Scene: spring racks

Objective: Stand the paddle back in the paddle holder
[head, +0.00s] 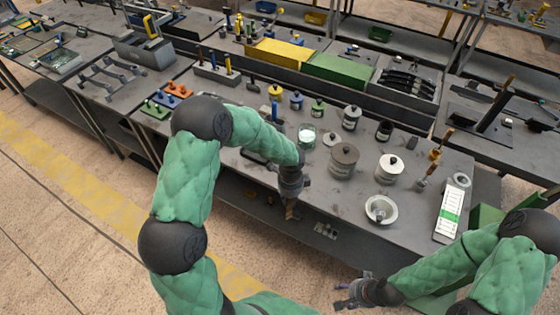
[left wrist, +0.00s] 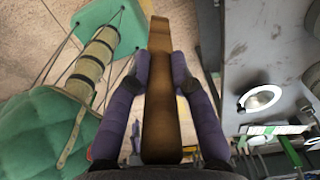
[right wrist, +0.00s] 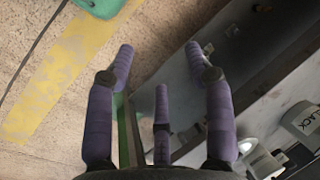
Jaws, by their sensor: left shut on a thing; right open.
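The brown wooden paddle (left wrist: 158,95) is between the purple fingers of my left gripper (left wrist: 162,72) in the left wrist view, and they are shut on it. In the head view my left gripper (head: 290,192) is at the bench's front edge, with a short piece of the paddle (head: 290,210) showing below it. My right gripper (head: 350,292) is low in front of the bench. Its fingers (right wrist: 160,75) are spread and empty in the right wrist view. I cannot clearly identify the paddle holder; a small upright stand with brown and yellow parts (head: 434,160) is at the bench's right.
The dark bench (head: 315,220) carries several lidded pots, a white bowl (head: 381,209) and a white-and-green box (head: 451,208). Yellow (head: 280,55) and green (head: 340,68) bins line its back. The bench front between my left gripper and the bowl is clear.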

